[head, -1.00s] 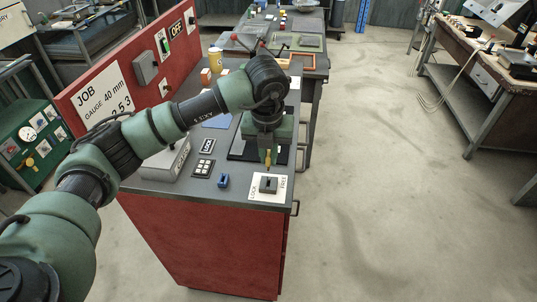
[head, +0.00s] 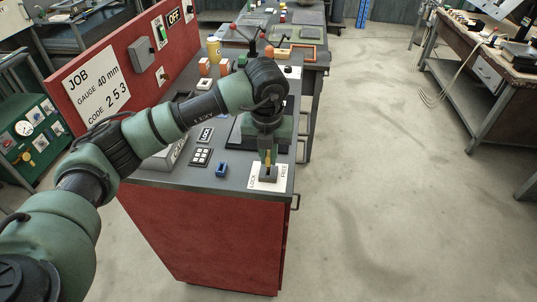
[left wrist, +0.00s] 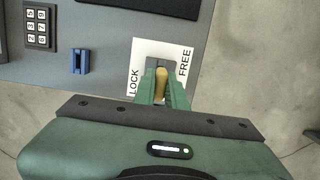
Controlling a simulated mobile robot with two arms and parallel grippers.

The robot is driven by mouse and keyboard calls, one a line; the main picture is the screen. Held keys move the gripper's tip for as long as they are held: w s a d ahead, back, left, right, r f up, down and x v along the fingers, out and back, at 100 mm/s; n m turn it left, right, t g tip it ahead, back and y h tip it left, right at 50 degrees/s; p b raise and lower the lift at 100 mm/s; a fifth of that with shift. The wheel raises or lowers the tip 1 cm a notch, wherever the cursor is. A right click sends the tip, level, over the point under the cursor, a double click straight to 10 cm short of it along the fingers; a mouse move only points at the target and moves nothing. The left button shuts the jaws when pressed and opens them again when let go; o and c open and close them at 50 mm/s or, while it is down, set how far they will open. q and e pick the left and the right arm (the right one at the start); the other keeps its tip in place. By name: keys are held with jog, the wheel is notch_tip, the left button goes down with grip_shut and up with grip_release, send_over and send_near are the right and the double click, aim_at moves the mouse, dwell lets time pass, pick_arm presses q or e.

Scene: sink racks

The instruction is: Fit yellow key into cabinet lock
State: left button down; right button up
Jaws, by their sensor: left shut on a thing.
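The cabinet lock (head: 268,176) is a grey block on a white plate marked LOCK and FREE, at the near right corner of the cabinet top. The plate also shows in the left wrist view (left wrist: 180,50). My left gripper (head: 267,157) points down above the lock and is shut on the yellow key (left wrist: 161,84). In the head view the key's lower end is at or just above the block. The fingers and key hide much of the lock in the left wrist view, so I cannot tell whether the key is in the slot. My right gripper is out of view.
A blue holder (head: 221,170) and a keypad (head: 201,157) stand left of the lock. A red panel (head: 130,65) with a job sign rises along the left side. The cabinet's right edge has a handle (head: 296,202); open floor lies beyond it.

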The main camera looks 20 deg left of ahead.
aim_at(268, 155)
pick_arm(q)
jog(key=shift+b, duration=0.65)
dwell(1.3)
jog(key=shift+f+b, duration=1.1)
jog(key=shift+f, duration=0.25)
jog(key=c, duration=1.4)
grip_release()
jog(key=shift+r, duration=0.15)
jog(key=r, duration=0.2)
jog(key=r+b, duration=0.1)
jog(key=r, duration=0.2)
jog(key=s+r, duration=0.1)
jog(key=r, duration=0.1)
jog(key=shift+s+d+r+b, duration=0.1)
jog(key=shift+d+r+b, duration=0.05)
jog(key=shift+r+b, duration=0.15)
jog(key=shift+f, duration=0.1)
